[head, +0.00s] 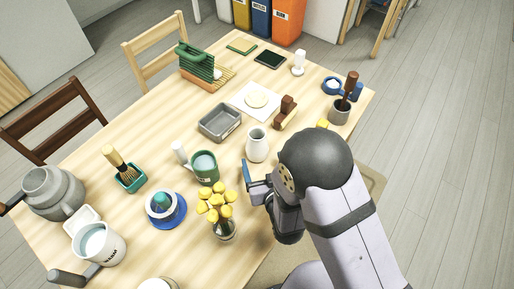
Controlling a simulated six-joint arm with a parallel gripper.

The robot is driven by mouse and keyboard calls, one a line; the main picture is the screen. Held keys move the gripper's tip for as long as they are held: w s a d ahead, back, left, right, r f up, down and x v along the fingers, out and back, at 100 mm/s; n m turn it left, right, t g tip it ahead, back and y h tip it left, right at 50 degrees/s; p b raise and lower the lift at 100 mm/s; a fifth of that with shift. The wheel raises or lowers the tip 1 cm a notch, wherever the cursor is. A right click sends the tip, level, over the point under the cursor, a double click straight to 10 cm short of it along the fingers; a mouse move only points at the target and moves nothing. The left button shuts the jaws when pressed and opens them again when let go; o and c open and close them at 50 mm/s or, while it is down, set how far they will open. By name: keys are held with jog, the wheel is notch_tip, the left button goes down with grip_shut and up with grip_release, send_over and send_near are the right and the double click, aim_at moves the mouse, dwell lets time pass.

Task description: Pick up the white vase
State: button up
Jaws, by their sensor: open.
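A white vase (257,150) stands upright near the middle of the wooden table (160,110), its dark round mouth facing up. My gripper (249,176) is just in front of the vase, on its near side, with a visible gap in the picture. The jaws are open and I see nothing between them. One blue-grey finger shows clearly; the other is hard to make out against the dark gripper body. My arm comes in from the lower right and hides part of the table.
A green mug (205,168) and a glass of yellow flowers (217,205) stand left of my gripper. A grey tray (220,122) and a brown-handled brush (285,113) lie behind the vase. A brown-handled pot (340,110) stands near the right edge.

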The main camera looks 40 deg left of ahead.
aim_at(261, 156)
jog(key=shift+w+a, duration=0.1)
jog(key=shift+x, duration=0.95)
jog(key=shift+w+a+f+p, duration=0.1)
jog(key=shift+w+a+p, duration=0.2)
jog(key=shift+a+p, duration=0.2)
jog(key=shift+p+x, duration=0.4)
jog(key=shift+x, duration=1.65)
jog(key=shift+s, duration=0.1)
jog(key=shift+a, duration=0.15)
jog(key=c, duration=1.6)
jog(key=shift+o, duration=0.2)
jog(key=shift+r, duration=0.3)
jog(key=shift+r+b, duration=0.3)
jog(key=shift+r, duration=4.6)
